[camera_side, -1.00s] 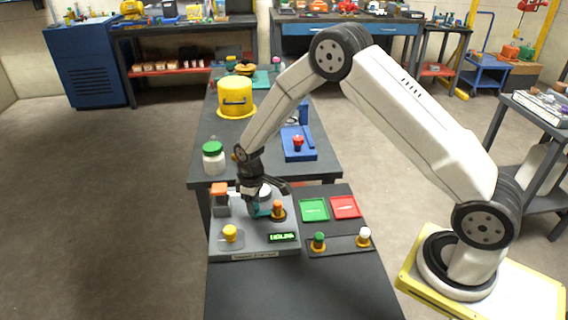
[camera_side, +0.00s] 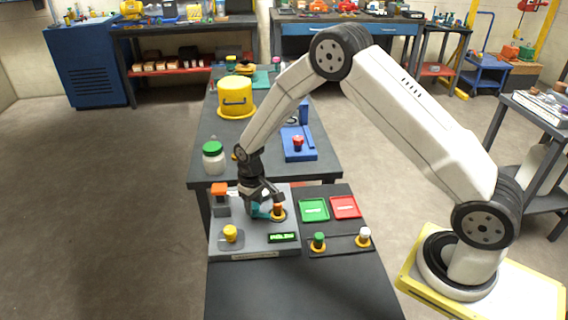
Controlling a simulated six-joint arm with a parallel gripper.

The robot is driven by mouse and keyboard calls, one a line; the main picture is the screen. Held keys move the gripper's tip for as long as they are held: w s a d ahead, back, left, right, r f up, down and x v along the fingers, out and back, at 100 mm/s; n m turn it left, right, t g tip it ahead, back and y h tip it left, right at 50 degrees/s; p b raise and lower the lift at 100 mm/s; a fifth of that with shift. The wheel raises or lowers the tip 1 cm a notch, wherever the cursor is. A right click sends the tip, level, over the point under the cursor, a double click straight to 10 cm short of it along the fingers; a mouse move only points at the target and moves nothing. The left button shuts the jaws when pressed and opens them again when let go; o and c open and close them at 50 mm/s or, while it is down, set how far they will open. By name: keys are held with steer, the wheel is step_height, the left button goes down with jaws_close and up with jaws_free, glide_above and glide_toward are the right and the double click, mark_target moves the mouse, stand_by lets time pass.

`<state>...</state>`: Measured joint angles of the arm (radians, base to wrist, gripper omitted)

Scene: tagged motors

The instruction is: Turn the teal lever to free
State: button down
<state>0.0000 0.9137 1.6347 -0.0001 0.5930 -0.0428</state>
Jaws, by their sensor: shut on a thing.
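The teal lever (camera_side: 259,210) shows in part on the grey control box (camera_side: 217,243), with my gripper over it. My gripper (camera_side: 265,208) points down and is shut on the teal lever. The fingers hide part of the lever, and its label or marked positions cannot be read. An orange knob (camera_side: 278,209) stands right beside the fingers. A small display (camera_side: 283,238) on the box is lit green, but its text is too small to read.
An orange-topped switch (camera_side: 219,188) and a yellow knob (camera_side: 230,233) are on the box. Green (camera_side: 314,210) and red (camera_side: 345,207) trays lie right of it, above green (camera_side: 318,240) and white (camera_side: 363,236) knobs. A green-lidded jar (camera_side: 213,158) stands behind.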

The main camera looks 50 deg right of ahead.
mark_target(254, 205)
steer(key=m, duration=1.4)
stand_by(0.4)
steer(key=shift+c, duration=1.2)
jaws_free()
steer(key=shift+r, duration=0.15)
steer(key=shift+r, duration=3.8)
steer(key=shift+s+r, duration=0.1)
